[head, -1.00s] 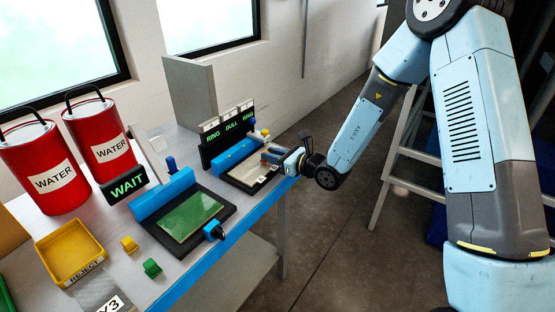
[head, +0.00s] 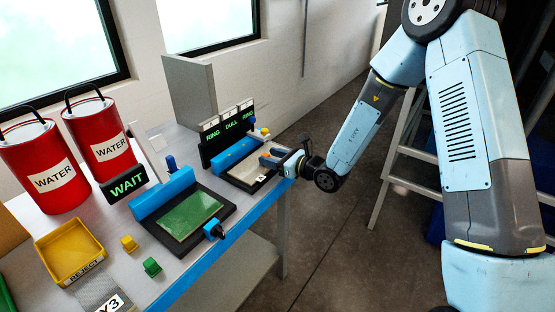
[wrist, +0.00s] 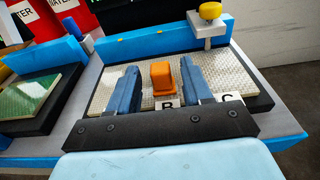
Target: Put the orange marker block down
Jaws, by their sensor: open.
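The orange marker block (wrist: 163,77) stands upright on the pale textured plate (wrist: 228,76) of the far fixture, behind a tag marked B. My gripper (wrist: 160,83) is open, with one blue finger on each side of the block and a visible gap at both sides. In the head view my gripper (head: 280,157) is at the right fixture, low over its plate; the block is hard to make out there.
A clamp with a yellow knob (wrist: 210,12) stands at the plate's back right. The left fixture holds a green plate (head: 190,215). A WAIT sign (head: 127,186), red WATER buckets (head: 55,170), a yellow REJECT tray (head: 70,252), and yellow and green blocks (head: 152,267) are farther left.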

